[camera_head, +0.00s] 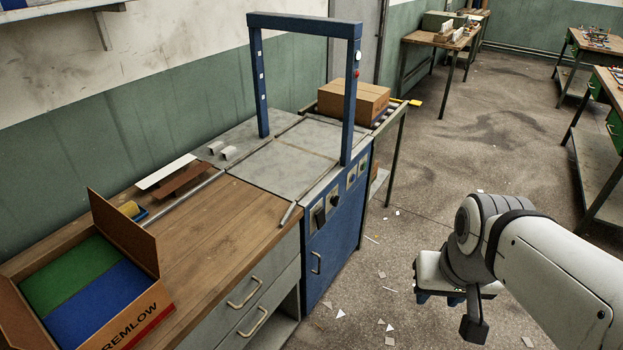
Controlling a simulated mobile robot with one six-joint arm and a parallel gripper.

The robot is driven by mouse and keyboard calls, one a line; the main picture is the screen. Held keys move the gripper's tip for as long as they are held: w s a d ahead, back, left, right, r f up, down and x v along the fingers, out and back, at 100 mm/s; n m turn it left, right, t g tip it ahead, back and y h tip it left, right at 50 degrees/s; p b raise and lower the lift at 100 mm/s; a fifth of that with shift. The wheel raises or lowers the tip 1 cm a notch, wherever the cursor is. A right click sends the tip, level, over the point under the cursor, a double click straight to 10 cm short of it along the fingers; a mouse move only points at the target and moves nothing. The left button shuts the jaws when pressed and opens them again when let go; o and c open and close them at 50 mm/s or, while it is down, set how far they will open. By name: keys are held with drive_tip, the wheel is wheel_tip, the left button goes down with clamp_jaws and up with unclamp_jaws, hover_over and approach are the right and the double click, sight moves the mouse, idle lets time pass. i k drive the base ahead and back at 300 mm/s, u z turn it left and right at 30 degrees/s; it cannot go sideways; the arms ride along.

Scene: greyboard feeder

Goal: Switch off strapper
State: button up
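The strapper (335,235) stands left of centre, a blue cabinet with a grey top and a blue arch over it. Its upper front carries a black switch (318,215), a dark knob (335,197) and two more small controls towards the right. The switch positions are too small to read. A red button (357,74) and a white one sit on the arch's right post. My gripper (458,312) hangs at the lower right, apart from the strapper and to the right of its front. Its fingers are partly hidden by my wrist, so I cannot tell their opening.
A wooden bench (215,225) with drawers adjoins the strapper on the left and bears an open carton (130,245). A closed carton (353,99) sits behind the arch. Paper scraps litter the floor. Open floor lies between strapper and my arm; workbenches (600,42) stand far right.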

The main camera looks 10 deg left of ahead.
sight(321, 217)
drive_tip(key=u, duration=0.55)
drive_tip(key=k, duration=0.6)
drive_tip(key=z, duration=0.55)
drive_tip(key=i, duration=1.75)
drive_tip(key=u, duration=0.45)
